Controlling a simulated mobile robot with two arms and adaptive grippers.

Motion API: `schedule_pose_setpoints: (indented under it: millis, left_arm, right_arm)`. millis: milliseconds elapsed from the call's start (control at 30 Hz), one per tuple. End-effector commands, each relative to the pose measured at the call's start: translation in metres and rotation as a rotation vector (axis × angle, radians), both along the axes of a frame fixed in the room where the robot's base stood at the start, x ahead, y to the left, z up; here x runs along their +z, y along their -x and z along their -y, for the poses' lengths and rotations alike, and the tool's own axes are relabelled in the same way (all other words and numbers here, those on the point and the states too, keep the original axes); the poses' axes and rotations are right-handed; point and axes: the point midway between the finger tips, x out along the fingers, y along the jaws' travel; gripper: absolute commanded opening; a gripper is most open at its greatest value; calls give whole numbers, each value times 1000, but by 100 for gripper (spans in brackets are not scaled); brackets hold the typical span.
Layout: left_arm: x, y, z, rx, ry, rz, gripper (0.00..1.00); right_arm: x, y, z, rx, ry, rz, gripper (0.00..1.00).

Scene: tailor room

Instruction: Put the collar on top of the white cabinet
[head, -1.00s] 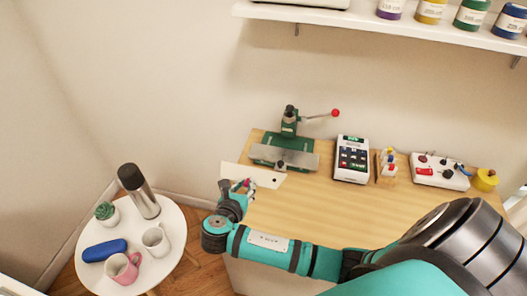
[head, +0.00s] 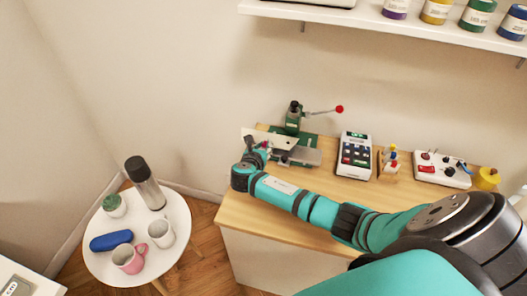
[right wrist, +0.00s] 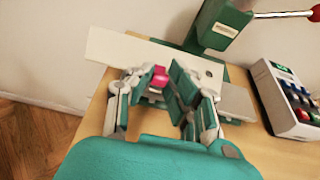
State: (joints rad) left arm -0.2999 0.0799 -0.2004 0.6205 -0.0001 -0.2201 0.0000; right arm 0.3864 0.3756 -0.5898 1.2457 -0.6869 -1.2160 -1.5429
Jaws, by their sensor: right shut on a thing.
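The collar (head: 285,142) is a flat white strip with a small dark hole near its right end. My right gripper (head: 257,150) is shut on it, at the left end of the wooden worktop. In the right wrist view, the collar (right wrist: 125,49) crosses beyond the fingertips of the gripper (right wrist: 160,77), with a pink-red bit between the fingers. The collar is tilted up in front of the green press. A white surface (head: 45,286) shows at the bottom left corner; I cannot tell if it is the white cabinet's top. My left gripper is out of view.
The green press (head: 293,118) with a red-knobbed lever stands close behind the collar. A keypad box (head: 354,156) and a switch box (head: 442,170) stand further right. A round white table (head: 95,235) holds mugs, a flask, a plant and a blue case. Floor shows between table and worktop.

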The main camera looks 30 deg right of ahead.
Motion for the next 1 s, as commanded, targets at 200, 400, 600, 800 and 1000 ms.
schedule_pose_setpoints:
  millis: [200,400,600,800,1000]
  left_arm:
    - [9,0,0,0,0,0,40]
    - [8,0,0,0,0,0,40]
    - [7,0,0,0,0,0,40]
    - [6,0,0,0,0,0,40]
    - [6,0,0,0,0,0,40]
  right_arm:
    - [-26,-1,2,-1,1,-3,0]
    - [-31,-1,1,0,0,0,0]
    - [-33,-1,2,-1,0,0,0]
    - [-34,-1,1,0,0,0,31]
    - [-34,-1,1,0,0,0,39]
